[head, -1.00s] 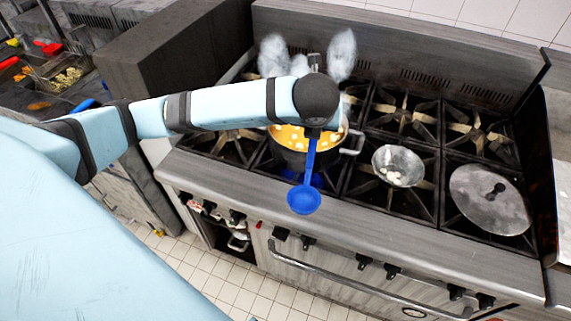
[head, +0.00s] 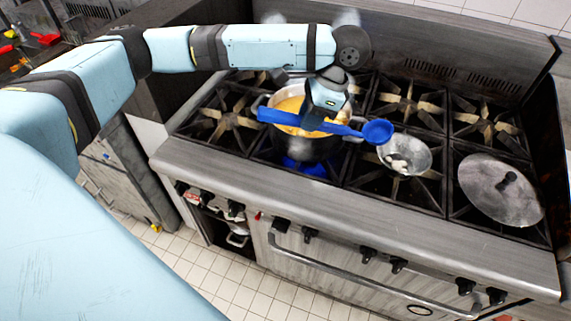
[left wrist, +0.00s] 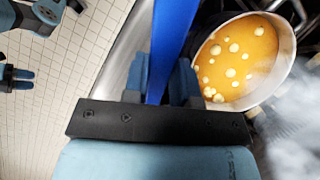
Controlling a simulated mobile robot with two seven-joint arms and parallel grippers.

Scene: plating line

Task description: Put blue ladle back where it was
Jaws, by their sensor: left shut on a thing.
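My left gripper (head: 318,112) is shut on the handle of the blue ladle (head: 280,119). It holds the ladle above the pot (head: 308,150), roughly sideways in the head view, with the ladle's bowl at the right, next to the small metal bowl. In the left wrist view the handle (left wrist: 170,30) runs between the fingers (left wrist: 162,85). The pot (left wrist: 288,40) there holds orange soup with pale round pieces. What looks like my right gripper (left wrist: 20,79) shows at the left edge of the left wrist view, over the floor; its opening is unclear.
The pot sits on the stove (head: 400,225) over a blue flame. A small metal bowl (head: 415,148) with pale pieces and a round lid (head: 490,190) rest on burners to the right. Steam hides part of the back. Tiled floor (head: 200,270) lies in front.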

